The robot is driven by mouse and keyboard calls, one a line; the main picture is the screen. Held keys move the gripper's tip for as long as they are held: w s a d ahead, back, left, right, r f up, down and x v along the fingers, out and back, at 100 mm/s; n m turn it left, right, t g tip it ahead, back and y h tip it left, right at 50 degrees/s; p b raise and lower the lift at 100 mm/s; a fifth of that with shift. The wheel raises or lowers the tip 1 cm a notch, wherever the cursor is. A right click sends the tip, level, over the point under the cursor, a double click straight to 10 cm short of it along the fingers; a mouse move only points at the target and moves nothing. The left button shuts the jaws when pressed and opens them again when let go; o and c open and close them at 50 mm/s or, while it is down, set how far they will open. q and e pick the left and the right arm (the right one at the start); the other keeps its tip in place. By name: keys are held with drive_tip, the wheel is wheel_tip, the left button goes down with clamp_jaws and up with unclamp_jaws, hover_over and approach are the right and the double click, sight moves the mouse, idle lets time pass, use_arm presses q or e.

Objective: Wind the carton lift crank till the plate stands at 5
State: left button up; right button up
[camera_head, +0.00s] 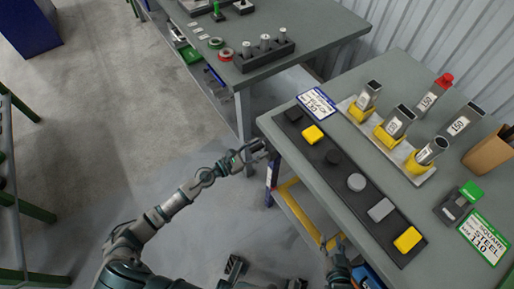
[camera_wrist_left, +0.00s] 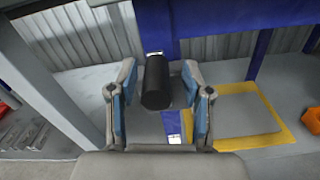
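A black cylindrical crank handle (camera_wrist_left: 157,82) stands between the two blue-padded fingers of my left gripper (camera_wrist_left: 158,92) in the left wrist view. The fingers are open, with a visible gap on the right side of the handle. In the head view my left gripper (camera_head: 254,152) is at the near left corner of the right-hand table, where the crank is hidden or too small to tell. A grey plate with a yellow border (camera_wrist_left: 245,115) lies low to the right in the wrist view. No readable scale shows. My right gripper (camera_head: 335,246) is low by the table's front edge, its opening unclear.
The right-hand table (camera_head: 285,128) carries a black tray (camera_head: 345,207) of yellow, grey and black pieces, and a rack (camera_head: 352,108) of metal tubes. A blue post (camera_wrist_left: 172,122) with a white label stands near the handle. Another table (camera_head: 330,25) is behind. Open floor lies left.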

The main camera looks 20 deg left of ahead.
use_arm(q)
drive_tip(key=shift+r, duration=0.15)
drive_tip(key=shift+s+a, duration=0.15)
drive_tip(key=v, duration=1.1)
drive_tip(key=shift+s+a, duration=0.2)
drive_tip(key=shift+s, duration=0.05)
drive_tip(key=shift+f, duration=0.25)
